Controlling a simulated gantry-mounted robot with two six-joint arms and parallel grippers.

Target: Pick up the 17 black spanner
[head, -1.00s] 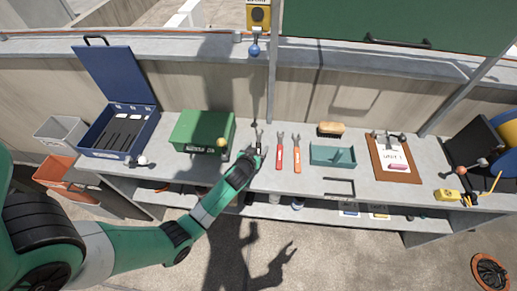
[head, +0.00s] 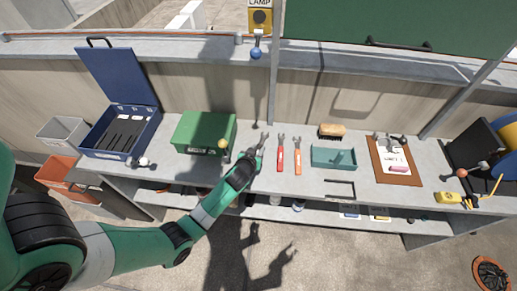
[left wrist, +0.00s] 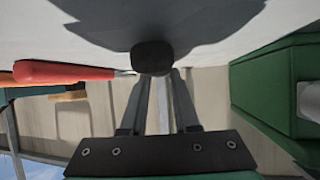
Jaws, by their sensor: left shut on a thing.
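My left gripper (head: 256,152) is over the grey bench, between the green box and the red-handled spanner. It is shut on the black spanner (head: 264,138), whose grey open jaw points away from me. In the left wrist view the fingers (left wrist: 156,78) close on the rounded black handle end (left wrist: 152,57), which hides most of the tool. I cannot read a size mark on it. A red-handled spanner (head: 280,155) and an orange-handled spanner (head: 298,156) lie to the right. My right gripper is not in view.
The green box (head: 205,130) stands close on the left, and the open blue case (head: 120,132) is farther left. A teal tray (head: 333,159), a brush (head: 332,131) and a clipboard (head: 377,158) are to the right. Bare bench lies around the spanners.

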